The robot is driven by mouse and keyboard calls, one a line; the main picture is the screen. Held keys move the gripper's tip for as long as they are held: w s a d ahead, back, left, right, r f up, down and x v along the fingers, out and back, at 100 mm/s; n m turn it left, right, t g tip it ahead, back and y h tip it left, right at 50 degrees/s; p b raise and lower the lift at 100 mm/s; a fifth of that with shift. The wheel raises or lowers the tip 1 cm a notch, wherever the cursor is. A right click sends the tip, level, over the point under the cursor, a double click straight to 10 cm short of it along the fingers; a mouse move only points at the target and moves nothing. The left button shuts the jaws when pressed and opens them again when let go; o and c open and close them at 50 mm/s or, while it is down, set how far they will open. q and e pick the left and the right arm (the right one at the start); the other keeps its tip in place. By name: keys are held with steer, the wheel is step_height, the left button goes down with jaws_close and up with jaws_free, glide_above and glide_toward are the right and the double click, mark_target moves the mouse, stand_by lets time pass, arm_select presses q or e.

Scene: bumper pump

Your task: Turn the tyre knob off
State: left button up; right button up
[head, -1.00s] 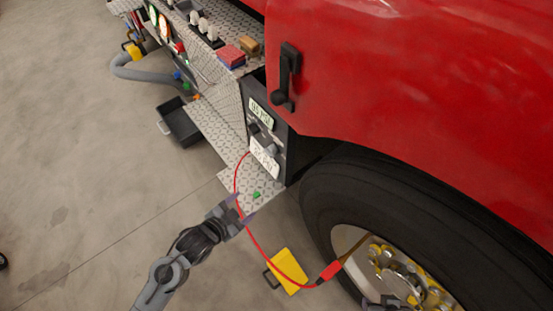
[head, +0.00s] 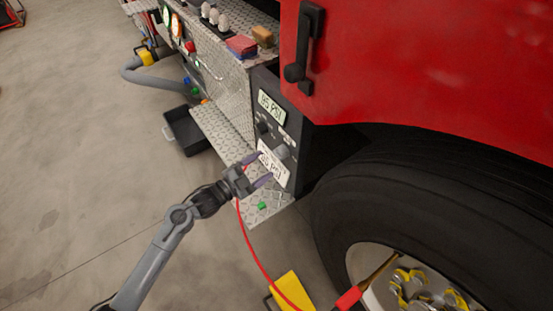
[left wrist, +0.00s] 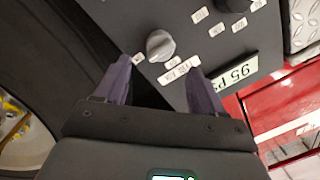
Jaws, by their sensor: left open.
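The tyre knob (head: 282,152) is a light grey round knob on the dark control panel (head: 298,168) beside the red truck body. In the left wrist view the knob (left wrist: 160,45) shows ahead of the fingers, near a small white label (left wrist: 179,70). My left gripper (head: 262,170) is open in front of the panel, its fingers pointing towards the knob. In the left wrist view the gripper (left wrist: 160,66) has nothing between its fingers, and the knob appears apart from them. My right gripper is not in view.
A second, darker knob (head: 262,128) sits up and left. A 105 PSI display (head: 271,106) is above; a 95 PSI display (left wrist: 235,72) is near the tyre knob. The large tyre (head: 425,195) is right. A red hose (head: 255,248) hangs below my gripper.

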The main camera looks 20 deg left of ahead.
mark_target(276, 156)
arm_select(q)
steer(key=b+x, duration=0.2)
steer(key=x, duration=0.4)
steer(key=shift+w+d, duration=0.25)
steer(key=shift+w, duration=0.1)
steer(key=c, duration=1)
steer(key=shift+c, duration=0.2)
